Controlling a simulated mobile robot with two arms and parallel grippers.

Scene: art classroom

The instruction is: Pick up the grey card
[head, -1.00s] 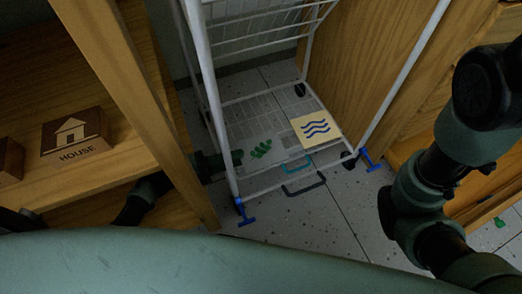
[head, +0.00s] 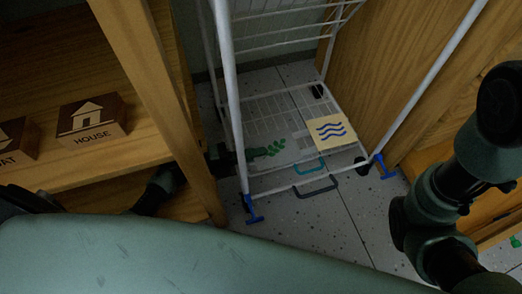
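A pale grey card (head: 291,151) with a green leaf drawing lies on the bottom shelf of the white wire rack (head: 312,165). Its outline blends with the shelf. My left gripper (head: 258,153) reaches in from the left, behind the wooden post and past the rack's front left leg. Its tips are at the left end of the leaf drawing. It is small and dark, so I cannot tell whether the fingers are open, or touch the card. My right arm shows at the right, but its gripper is out of view.
A yellow card (head: 331,132) with blue waves lies on the rack's shelf, right of the grey card. The rack has blue feet (head: 253,212). A wooden shelf at left holds a HOUSE block (head: 91,120) and another block (head: 17,140). Wooden furniture stands close at right.

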